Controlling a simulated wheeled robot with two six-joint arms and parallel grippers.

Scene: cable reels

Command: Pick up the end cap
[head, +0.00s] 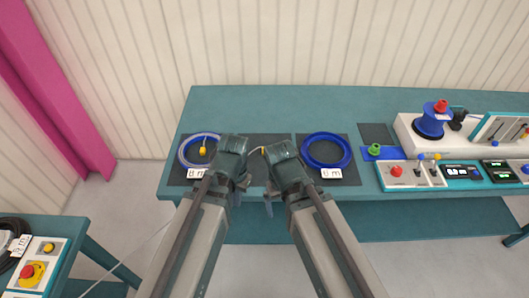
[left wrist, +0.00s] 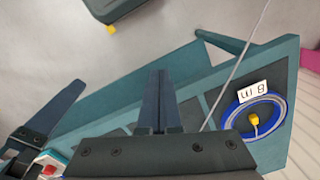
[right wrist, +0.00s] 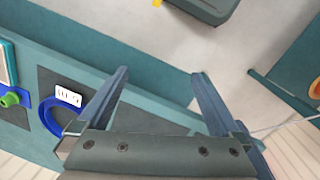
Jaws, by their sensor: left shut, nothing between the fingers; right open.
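I cannot tell for sure which piece is the end cap. A yellow piece (head: 203,151) sits on the left blue ring (head: 184,158) and also shows in the left wrist view (left wrist: 253,120). A red piece (head: 441,106) tops the blue reel (head: 431,124), and a green piece (head: 375,149) stands on a blue block at the right. My left gripper (head: 239,194) is shut and empty at the bench's front, right of the left ring. Its fingers (left wrist: 160,72) meet in the left wrist view. My right gripper (head: 269,198) is open and empty, left of the right ring; its fingers (right wrist: 160,75) are spread.
The right blue ring (head: 347,153) lies on a dark mat with a white label (head: 331,173). A control panel (head: 410,183) and a white-framed machine fill the bench's right part. A side table (head: 75,237) with a black coil and red button stands front left. A thin cable crosses the floor gap.

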